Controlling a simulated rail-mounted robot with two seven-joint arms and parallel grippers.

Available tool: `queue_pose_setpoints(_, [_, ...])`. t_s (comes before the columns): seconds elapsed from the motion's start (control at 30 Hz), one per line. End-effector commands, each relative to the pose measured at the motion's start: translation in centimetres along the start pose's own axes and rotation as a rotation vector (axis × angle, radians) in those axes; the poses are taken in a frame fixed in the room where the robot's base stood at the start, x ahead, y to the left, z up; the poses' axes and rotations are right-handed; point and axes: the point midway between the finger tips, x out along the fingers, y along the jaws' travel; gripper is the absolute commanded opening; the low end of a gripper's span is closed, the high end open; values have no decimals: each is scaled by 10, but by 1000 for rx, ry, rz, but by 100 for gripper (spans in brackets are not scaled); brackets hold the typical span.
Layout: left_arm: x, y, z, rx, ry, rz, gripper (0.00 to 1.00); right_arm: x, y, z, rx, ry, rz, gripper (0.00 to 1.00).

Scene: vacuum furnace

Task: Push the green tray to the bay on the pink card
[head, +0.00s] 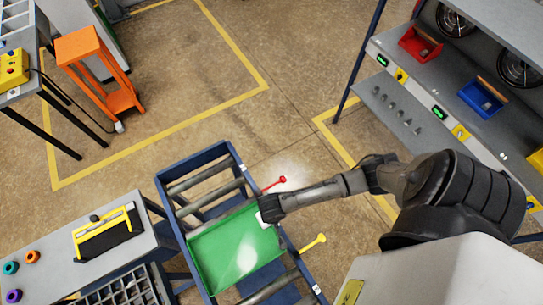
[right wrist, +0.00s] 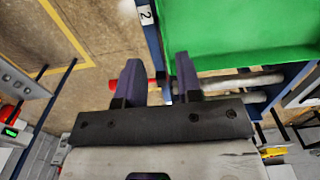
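The green tray (head: 225,250) lies on a blue roller frame (head: 170,205) at the lower middle of the head view. It also shows at the upper right of the right wrist view (right wrist: 240,30). My right gripper (head: 265,208) is at the tray's far right corner; whether it touches the tray I cannot tell. I can make out no pink card in either view. My left gripper is out of view.
A red-knobbed lever (head: 281,180) and a yellow-knobbed lever (head: 319,240) stick out from the frame's right side. A bench (head: 60,262) stands close on the left. An orange stand (head: 85,60) is farther back. A shelf (head: 400,100) with bins stands at right. Floor beyond the frame is clear.

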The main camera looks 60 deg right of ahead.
Motion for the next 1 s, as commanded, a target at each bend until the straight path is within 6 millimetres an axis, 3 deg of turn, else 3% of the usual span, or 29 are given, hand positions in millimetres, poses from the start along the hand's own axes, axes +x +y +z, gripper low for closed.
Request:
queue_pose_setpoints(0.3, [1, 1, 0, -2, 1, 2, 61, -24, 0, 0, 0, 0, 1, 33])
queue_pose_setpoints(1.0, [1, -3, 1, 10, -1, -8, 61, -26, 0, 0, 0, 0, 0, 33])
